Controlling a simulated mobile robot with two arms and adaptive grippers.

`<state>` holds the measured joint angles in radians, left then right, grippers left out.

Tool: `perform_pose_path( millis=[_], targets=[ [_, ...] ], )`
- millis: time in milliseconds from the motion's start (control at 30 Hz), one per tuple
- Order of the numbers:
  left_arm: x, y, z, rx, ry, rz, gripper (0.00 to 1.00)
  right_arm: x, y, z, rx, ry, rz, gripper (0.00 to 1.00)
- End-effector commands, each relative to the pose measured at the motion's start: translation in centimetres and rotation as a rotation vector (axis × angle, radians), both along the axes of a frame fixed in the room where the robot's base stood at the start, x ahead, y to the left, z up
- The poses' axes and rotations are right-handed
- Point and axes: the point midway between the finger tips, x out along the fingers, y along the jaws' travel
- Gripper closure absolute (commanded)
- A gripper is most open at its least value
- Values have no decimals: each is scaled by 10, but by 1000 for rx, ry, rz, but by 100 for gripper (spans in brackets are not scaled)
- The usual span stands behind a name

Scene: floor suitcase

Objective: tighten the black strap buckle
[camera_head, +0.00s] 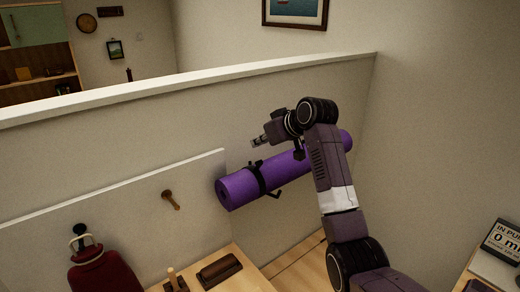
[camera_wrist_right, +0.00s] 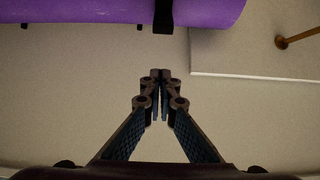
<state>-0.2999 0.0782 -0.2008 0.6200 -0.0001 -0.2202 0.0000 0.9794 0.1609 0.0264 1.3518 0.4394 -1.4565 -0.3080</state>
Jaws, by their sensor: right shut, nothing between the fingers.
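A purple rolled mat (camera_head: 236,188) is held against the partition wall, its left end facing me in the head view. A black strap (camera_head: 256,176) wraps around it near that end, and a black piece (camera_head: 274,193) sticks out below it. I cannot make out the buckle's details. My right gripper (camera_head: 258,141) is shut and empty, above the roll and apart from it. In the right wrist view, the shut fingertips (camera_wrist_right: 160,75) point toward the black strap (camera_wrist_right: 163,16), which crosses the purple mat (camera_wrist_right: 85,11) at the top edge. My left gripper is out of view.
A wooden peg (camera_head: 171,200) juts from the white panel left of the roll. Below stand a wooden surface with a dark brown block (camera_head: 219,270) and a dark red object (camera_head: 104,270). A sign (camera_head: 504,240) stands at the right edge. The wall above the roll is clear.

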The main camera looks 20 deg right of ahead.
Motion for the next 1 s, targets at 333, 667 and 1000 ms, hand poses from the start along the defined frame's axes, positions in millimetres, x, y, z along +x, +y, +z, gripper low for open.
perform_pose_path(
  millis=[333, 667, 1000],
  targets=[
    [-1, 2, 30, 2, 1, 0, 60, 9, 4, -28, -1, 2, 0, 100],
    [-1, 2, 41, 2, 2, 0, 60, -7, -2, -41, -1, 0, 1, 100],
    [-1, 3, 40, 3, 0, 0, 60, -8, -3, -42, -1, 0, 1, 100]
  ],
)
